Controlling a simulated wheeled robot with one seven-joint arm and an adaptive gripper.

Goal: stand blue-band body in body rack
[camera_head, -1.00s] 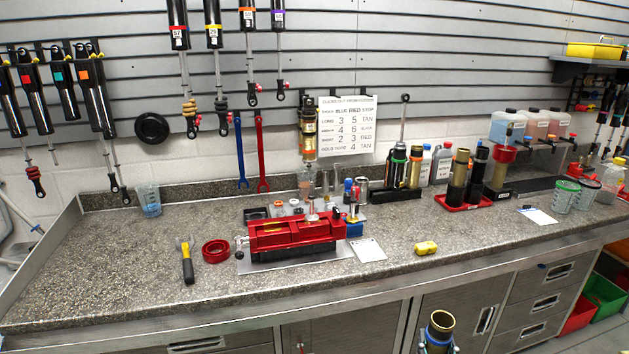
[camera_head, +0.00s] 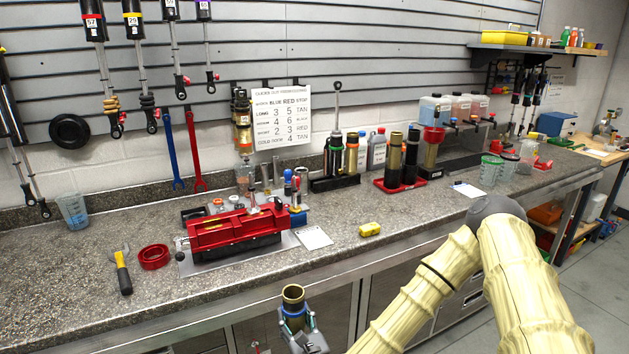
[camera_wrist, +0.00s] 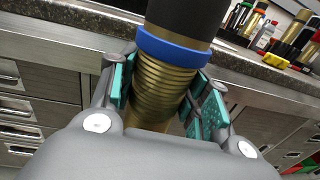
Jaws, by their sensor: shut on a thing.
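The blue-band body (camera_head: 293,293) is a gold threaded cylinder with a blue ring. My gripper (camera_head: 297,318) is shut on it, in front of the bench's front edge. In the wrist view the body (camera_wrist: 163,92) sits between the teal finger pads, with its blue band (camera_wrist: 174,48) just above them and a black section above that. Its lower end is hidden by my gripper. A black rack (camera_head: 322,186) on the bench holds several upright banded bodies. A red tray (camera_head: 388,188) beside it holds gold and black cylinders. I cannot tell which is the body rack.
A red vise-like fixture (camera_head: 235,232) sits on the bench, left of a white card (camera_head: 314,237). A yellow object (camera_head: 370,229) lies near the front edge. The bench front right of the yellow object is clear.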

